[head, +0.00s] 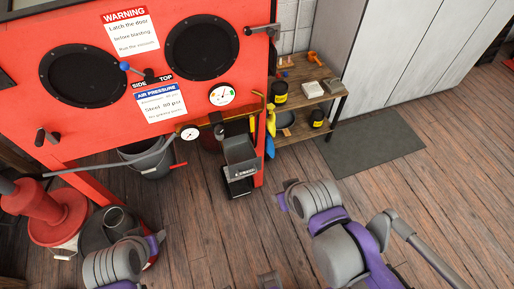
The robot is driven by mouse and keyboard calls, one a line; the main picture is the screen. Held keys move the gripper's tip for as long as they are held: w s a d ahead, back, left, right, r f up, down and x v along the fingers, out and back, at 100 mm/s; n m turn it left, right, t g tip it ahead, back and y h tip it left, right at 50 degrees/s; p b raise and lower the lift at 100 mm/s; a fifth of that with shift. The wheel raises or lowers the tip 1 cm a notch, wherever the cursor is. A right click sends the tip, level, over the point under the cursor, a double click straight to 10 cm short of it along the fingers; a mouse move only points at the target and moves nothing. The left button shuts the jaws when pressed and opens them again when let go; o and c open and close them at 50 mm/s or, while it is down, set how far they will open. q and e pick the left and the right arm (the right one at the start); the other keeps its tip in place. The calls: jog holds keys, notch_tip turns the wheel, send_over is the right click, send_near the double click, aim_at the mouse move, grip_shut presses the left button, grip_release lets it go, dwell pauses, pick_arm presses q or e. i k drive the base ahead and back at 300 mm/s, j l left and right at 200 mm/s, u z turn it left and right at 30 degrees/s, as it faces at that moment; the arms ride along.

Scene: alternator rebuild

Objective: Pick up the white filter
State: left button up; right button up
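A small white flat block (314,88), which looks like the white filter, lies on the top shelf of the wooden rack at the upper middle right. It is small in this view, so I cannot make out its details. Grey and purple links of my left arm show at the lower left, and links of my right arm at the lower centre right. I can make out no fingers of either gripper. Both arms' visible links are well apart from the white block.
The wooden rack (296,136) also holds yellow-and-black cans (280,92) and an orange tool (315,58). A red blasting cabinet (125,62) stands left of it. A grey bucket (150,158) is under the cabinet. A dark mat (372,147) lies on the clear floor right of the rack.

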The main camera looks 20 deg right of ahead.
aim_at(313, 89)
jog(key=i+l, duration=0.2)
jog(key=l, duration=0.2)
jog(key=i+l, duration=0.15)
jog(key=l, duration=0.25)
jog(key=i+l, duration=0.2)
jog(key=l, duration=0.25)
jog(key=i+l, duration=0.2)
jog(key=l, duration=0.2)
jog(key=i+l, duration=0.15)
jog(key=l, duration=0.25)
jog(key=i+l, duration=0.2)
jog(key=l, duration=0.2)
jog(key=l+z, duration=0.05)
